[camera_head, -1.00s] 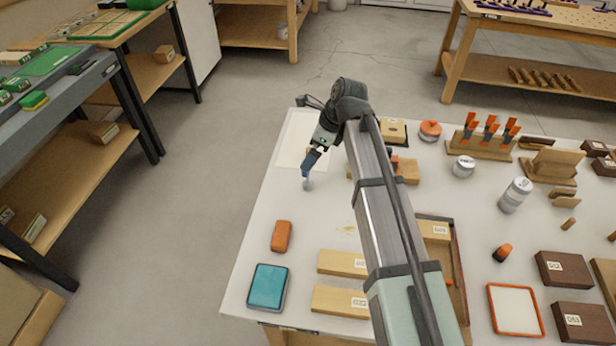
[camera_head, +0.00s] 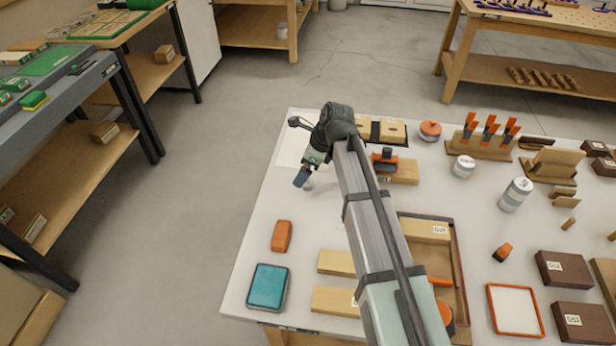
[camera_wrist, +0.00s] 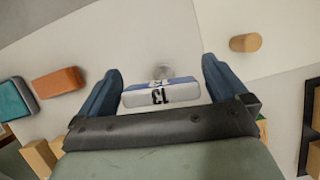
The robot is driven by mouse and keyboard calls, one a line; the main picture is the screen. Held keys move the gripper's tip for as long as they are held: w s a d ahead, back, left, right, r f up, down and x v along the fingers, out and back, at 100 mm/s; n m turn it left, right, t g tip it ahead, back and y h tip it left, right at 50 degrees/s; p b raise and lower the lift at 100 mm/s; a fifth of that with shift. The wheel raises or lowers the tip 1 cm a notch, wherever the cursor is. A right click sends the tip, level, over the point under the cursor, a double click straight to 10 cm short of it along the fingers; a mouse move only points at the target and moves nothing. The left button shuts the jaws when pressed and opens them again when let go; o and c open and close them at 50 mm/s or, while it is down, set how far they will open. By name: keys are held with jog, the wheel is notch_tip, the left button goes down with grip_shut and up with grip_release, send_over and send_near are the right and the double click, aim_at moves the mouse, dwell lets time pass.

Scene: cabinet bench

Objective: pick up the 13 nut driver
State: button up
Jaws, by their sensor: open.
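My gripper (camera_wrist: 162,72) is open, with one blue finger on each side of the driver in this view. Gaps show between the driver and both fingers. In the head view my gripper (camera_head: 302,178) is low over the far left part of the white table (camera_head: 262,205), and the driver is mostly hidden there.
An orange block (camera_head: 282,236) and a teal box (camera_head: 268,286) lie nearer on the table's left side. A wooden tray (camera_head: 461,285) and wooden blocks (camera_head: 336,262) lie near my arm. The table's left edge is close to my gripper.

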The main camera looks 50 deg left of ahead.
jog(key=shift+c, duration=0.5)
jog(key=c, duration=1)
jog(key=shift+r, duration=0.1)
